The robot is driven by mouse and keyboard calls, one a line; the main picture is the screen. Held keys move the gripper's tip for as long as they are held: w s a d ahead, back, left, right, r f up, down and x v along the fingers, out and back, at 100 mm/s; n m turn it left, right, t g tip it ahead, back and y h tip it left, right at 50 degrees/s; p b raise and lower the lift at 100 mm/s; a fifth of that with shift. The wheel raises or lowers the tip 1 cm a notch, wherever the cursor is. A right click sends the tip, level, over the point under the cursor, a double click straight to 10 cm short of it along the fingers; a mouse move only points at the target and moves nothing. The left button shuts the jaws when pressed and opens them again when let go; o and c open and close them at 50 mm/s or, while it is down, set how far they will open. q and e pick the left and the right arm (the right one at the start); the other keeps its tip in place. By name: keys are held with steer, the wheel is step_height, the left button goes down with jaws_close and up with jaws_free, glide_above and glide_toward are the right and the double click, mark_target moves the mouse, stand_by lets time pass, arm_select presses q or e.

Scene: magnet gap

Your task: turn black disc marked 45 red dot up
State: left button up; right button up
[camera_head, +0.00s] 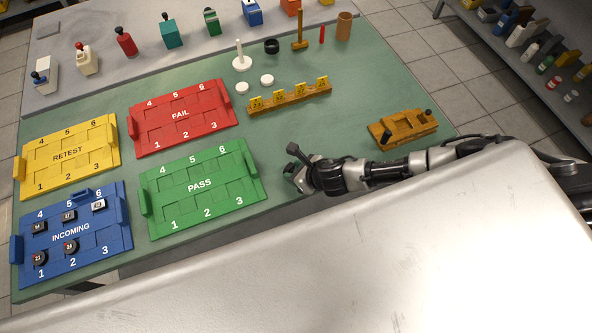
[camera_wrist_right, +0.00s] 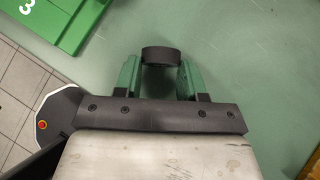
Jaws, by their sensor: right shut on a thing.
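My right gripper (camera_head: 297,172) is over the front of the green table, right of the green PASS tray (camera_head: 254,192). In the right wrist view, its two green fingers (camera_wrist_right: 160,66) are closed on the sides of a black disc (camera_wrist_right: 160,56). The disc shows mostly by its dark rim, at the fingertips. No number or red dot can be made out on it, so I cannot tell which face is up. In the head view I cannot clearly separate the disc from the gripper. My left gripper is not in view.
The blue INCOMING tray (camera_head: 118,237) holds black discs in slots 1 and 2 and small blocks in 4 to 6; slot 3 is empty. The RETEST (camera_head: 107,160) and FAIL (camera_head: 225,118) trays look empty. A wooden fixture (camera_head: 404,128) stands to the right.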

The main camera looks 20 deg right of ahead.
steer(key=shift+f, duration=0.15)
steer(key=o, duration=1)
steer(key=c, duration=0.5)
step_height(320, 180, up, 5)
steer(key=p, duration=0.5)
steer(key=shift+f, duration=0.15)
steer(key=shift+f, duration=0.1)
